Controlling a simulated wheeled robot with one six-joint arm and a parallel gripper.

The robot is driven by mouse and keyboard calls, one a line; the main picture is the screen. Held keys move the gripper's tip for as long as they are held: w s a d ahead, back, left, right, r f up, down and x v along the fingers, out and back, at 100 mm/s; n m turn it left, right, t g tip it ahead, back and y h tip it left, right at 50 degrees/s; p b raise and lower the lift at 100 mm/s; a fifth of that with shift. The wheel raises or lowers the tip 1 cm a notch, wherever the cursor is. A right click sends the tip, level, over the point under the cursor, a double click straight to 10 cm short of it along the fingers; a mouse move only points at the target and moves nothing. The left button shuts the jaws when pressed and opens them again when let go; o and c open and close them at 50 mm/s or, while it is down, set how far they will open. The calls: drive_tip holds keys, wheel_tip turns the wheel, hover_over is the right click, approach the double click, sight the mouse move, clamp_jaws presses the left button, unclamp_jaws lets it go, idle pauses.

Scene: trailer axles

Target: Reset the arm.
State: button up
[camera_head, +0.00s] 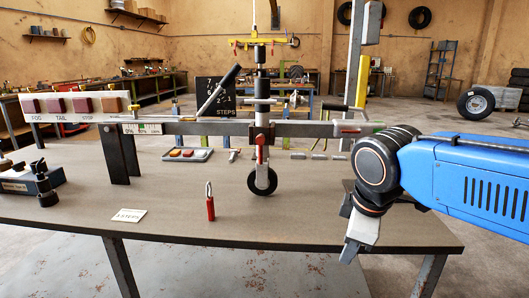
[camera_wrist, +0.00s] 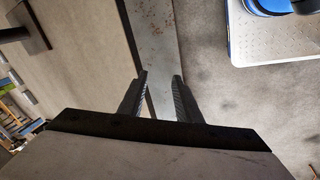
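My blue arm (camera_head: 465,180) reaches in from the right side of the head view, with its wrist bent downward. My gripper (camera_head: 348,252) hangs pointing down by the right front edge of the workbench. In the wrist view, the two dark fingers of my gripper (camera_wrist: 161,77) stand apart with a clear gap. Nothing is held between them. A grey metal strip and the floor show beyond the fingers.
The workbench (camera_head: 330,215) carries a trailer drawbar (camera_head: 220,128) with a jockey wheel (camera_head: 262,182), a red padlock (camera_head: 210,203), a white card (camera_head: 128,215) and a tray (camera_head: 187,154). A loose wheel (camera_head: 476,103) stands at the back right. Open floor lies right of the bench.

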drive_tip(key=s+d+f+m+t, duration=0.1)
drive_tip(key=s+d+f+m, duration=0.8)
drive_tip(key=m, duration=0.4)
drive_tip(key=shift+d+f, duration=0.15)
drive_tip(key=shift+d, duration=0.6)
drive_tip(key=shift+s, duration=0.1)
